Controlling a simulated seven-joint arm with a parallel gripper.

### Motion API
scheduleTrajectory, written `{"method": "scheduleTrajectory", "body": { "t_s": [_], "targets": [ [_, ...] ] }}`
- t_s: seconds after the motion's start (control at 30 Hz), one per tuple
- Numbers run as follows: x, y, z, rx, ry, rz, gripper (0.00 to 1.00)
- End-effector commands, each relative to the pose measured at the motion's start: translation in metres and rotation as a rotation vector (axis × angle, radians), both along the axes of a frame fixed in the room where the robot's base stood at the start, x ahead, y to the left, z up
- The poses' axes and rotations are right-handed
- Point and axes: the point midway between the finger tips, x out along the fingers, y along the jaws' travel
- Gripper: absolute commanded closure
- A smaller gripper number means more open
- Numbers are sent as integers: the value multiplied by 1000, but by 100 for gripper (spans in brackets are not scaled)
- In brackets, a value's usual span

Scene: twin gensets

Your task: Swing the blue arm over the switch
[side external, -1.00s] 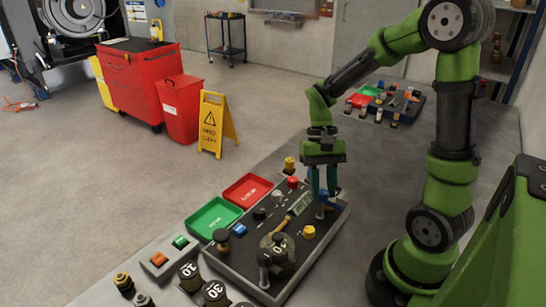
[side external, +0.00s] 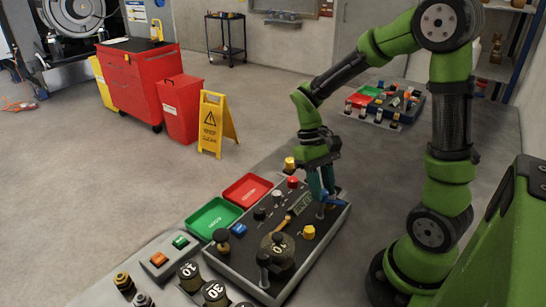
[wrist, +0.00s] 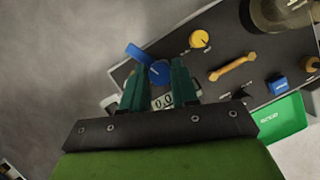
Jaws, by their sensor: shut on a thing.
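The blue arm (side external: 334,198) is at the far right corner of the near dark panel (side external: 235,262). In the wrist view the blue arm (wrist: 158,72) shows as a rounded blue part between my fingertips, with a flat blue bar reaching up and left. My gripper (side external: 322,194) has its teal fingers pointing down, tilted, and shut on the blue arm. The fingers also show in the wrist view (wrist: 160,68). A small metal post, possibly the switch (side external: 320,211), stands just below the fingertips in the side view. The fingers partly hide the contact.
A yellow knob (side external: 308,232), a large round dial (side external: 277,248) and a blue button (side external: 239,229) share the panel. Green (side external: 212,218) and red (side external: 247,190) trays lie along its left side. A second panel (side external: 408,108) stands farther back.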

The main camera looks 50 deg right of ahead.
Motion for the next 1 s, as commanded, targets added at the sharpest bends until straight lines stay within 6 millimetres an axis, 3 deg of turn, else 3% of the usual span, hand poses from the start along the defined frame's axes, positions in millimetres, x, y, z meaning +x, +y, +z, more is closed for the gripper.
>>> {"method": "scheduleTrajectory", "body": {
  "t_s": [1.0],
  "targets": [
    [0, 6, 1, -2, -3, 943, 100]
  ]
}}
